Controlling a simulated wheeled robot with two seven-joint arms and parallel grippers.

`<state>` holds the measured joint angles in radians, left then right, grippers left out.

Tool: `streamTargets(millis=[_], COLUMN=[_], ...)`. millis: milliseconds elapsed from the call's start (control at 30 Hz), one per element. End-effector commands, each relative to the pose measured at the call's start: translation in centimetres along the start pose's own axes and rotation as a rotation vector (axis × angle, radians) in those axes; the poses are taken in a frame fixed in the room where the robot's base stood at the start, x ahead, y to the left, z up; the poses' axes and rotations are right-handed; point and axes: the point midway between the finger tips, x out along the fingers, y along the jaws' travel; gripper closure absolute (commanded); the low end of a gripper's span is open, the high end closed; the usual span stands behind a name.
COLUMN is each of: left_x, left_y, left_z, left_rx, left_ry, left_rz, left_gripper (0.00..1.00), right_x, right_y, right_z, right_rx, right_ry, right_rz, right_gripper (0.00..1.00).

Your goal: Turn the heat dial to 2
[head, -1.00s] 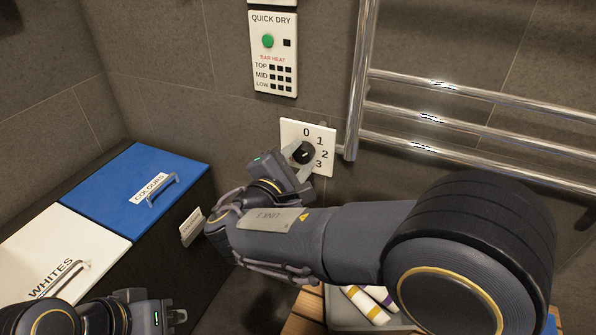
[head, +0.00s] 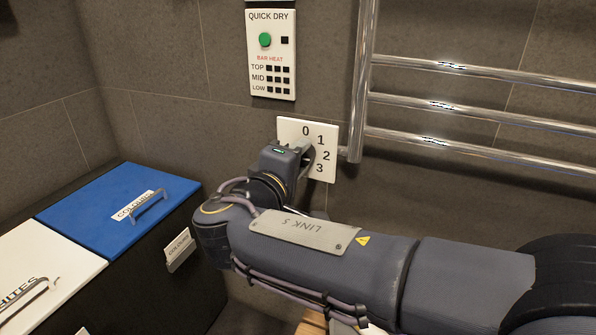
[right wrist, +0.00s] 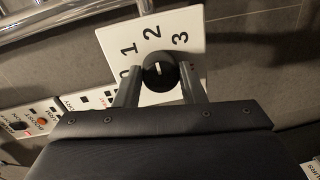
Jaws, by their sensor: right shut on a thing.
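The heat dial is a black round knob (right wrist: 160,80) with a short white mark on its face, seen in the right wrist view. Its white plate (head: 330,136) carries the numbers 0, 1, 2 and 3 and also shows in the right wrist view (right wrist: 186,22). The white mark lies roughly in line with the 2; the exact setting is hard to tell. My right gripper (right wrist: 161,88) is shut on the dial, one finger on each side. In the head view the right gripper (head: 307,158) hides most of the dial. My left gripper is not in view.
A chrome towel rail (head: 450,105) is right of the plate. A QUICK DRY panel (head: 271,55) with a green button hangs above. A blue COLOURS lid (head: 105,205) and a white lid (head: 40,265) are at the left.

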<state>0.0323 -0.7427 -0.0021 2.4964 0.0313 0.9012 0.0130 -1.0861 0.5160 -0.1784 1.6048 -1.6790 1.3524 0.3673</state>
Motion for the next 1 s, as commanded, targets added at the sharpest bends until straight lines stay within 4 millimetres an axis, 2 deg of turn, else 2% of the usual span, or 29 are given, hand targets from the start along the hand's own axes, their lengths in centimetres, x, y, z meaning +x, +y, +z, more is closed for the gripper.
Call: streamTargets(millis=[600, 633, 767, 1000], left_x=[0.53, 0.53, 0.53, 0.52], left_y=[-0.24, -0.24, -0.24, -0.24], left_z=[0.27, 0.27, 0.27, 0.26], left_rx=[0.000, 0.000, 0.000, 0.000], left_ry=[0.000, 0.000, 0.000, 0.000], left_rz=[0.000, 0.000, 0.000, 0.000], left_gripper=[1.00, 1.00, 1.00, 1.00], right_x=[-0.07, -0.07, -0.05, -0.02], right_y=[-0.22, -0.22, -0.16, -0.08], right_z=[-0.05, -0.04, -0.04, -0.01], right_rx=[0.039, 0.039, 0.039, 0.040], right_ry=[0.004, 0.004, 0.004, 0.003], right_rz=[-0.005, -0.005, -0.004, -0.002], right_gripper=[0.86, 0.61, 0.44, 0.42])
